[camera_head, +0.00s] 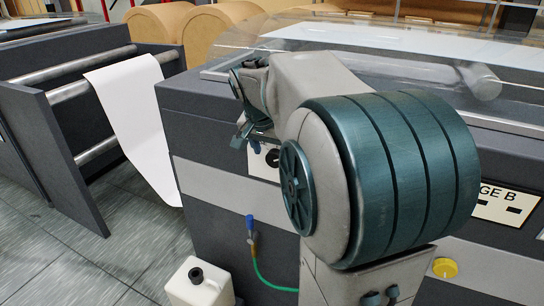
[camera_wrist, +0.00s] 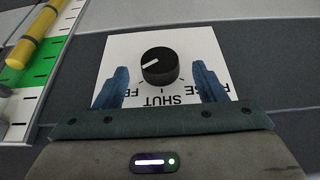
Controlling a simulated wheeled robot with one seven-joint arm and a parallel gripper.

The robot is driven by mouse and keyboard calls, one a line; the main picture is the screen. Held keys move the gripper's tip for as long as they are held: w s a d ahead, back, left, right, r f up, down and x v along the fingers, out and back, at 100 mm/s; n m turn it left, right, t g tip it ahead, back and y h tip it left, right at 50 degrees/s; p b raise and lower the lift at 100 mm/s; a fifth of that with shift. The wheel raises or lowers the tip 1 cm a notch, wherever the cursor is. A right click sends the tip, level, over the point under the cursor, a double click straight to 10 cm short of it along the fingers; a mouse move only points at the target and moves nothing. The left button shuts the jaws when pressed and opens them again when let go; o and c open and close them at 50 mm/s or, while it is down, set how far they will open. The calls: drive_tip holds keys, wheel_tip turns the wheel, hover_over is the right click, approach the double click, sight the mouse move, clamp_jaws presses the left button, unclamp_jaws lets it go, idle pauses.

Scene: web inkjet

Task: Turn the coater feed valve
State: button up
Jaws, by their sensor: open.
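The valve is a round black knob (camera_wrist: 160,72) on a white label plate (camera_wrist: 118,46). The printing looks inverted in the wrist view; "SHUT" is below the knob, letters "FE" lie at lower left, and a partly hidden word ends the row at right. The knob's white mark points left and slightly down. My gripper (camera_wrist: 160,82) is open, with one blue finger on each side of the knob and a gap to both. In the head view my gripper (camera_head: 243,134) is by the machine front, and my arm hides most of the plate (camera_head: 262,163).
A yellow cylinder (camera_wrist: 33,40) beside a green-and-white scale lies left in the wrist view. A paper web (camera_head: 133,125) hangs left.

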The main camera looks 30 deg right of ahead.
sight(268, 154)
drive_tip(key=shift+x, duration=1.5)
drive_tip(key=shift+c, duration=0.3)
drive_tip(key=c, duration=0.9)
drive_tip(key=shift+w+a, duration=0.1)
drive_tip(key=shift+w+a+n+g+h, duration=0.1)
drive_tip(key=shift+n+g+h, duration=0.2)
drive_tip(key=shift+g+h, duration=0.6)
drive_tip(key=g+h+p, duration=0.1)
drive_tip(key=g+h, duration=0.1)
drive_tip(key=shift+w+a+n+g, duration=0.1)
drive_tip(key=shift+w+n+g, duration=0.05)
drive_tip(key=shift+n+g, duration=0.25)
drive_tip(key=g+h+p, duration=0.1)
drive_tip(key=n+g+h, duration=0.1)
drive_tip(key=g+h, duration=0.1)
drive_tip(key=shift+w+f+g+h+p, duration=0.1)
drive_tip(key=shift+f+g+h+p, duration=0.1)
drive_tip(key=shift+g+h+p, duration=0.15)
